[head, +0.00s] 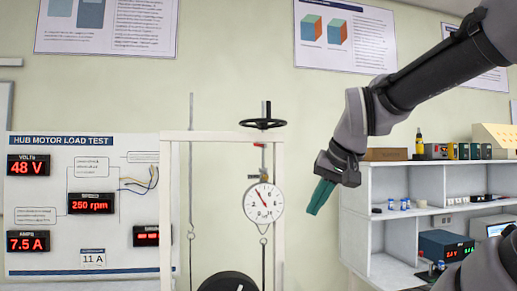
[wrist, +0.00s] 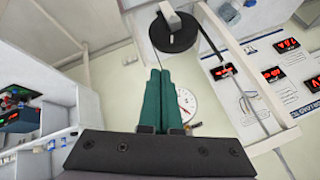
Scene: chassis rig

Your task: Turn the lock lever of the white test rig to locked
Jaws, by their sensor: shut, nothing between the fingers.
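The white test rig (head: 222,136) stands at the centre of the head view, with a black handwheel (head: 263,123) on top and a round dial gauge (head: 264,202) hanging below. A small red part (head: 259,145), which looks like the lock lever, sits just under the crossbar; its setting is too small to tell. My gripper (head: 313,211) is right of the gauge, apart from the rig, with its green fingers shut, empty and pointing down. In the wrist view the shut fingers (wrist: 160,72) partly cover the gauge (wrist: 188,106); I cannot make out the lever there.
A black wheel (head: 228,282) sits low in the rig. A panel with red readouts (head: 82,232) stands behind at left. A white shelf unit (head: 393,177) with boxes and instruments is at right. The space between rig and shelf looks free around my gripper.

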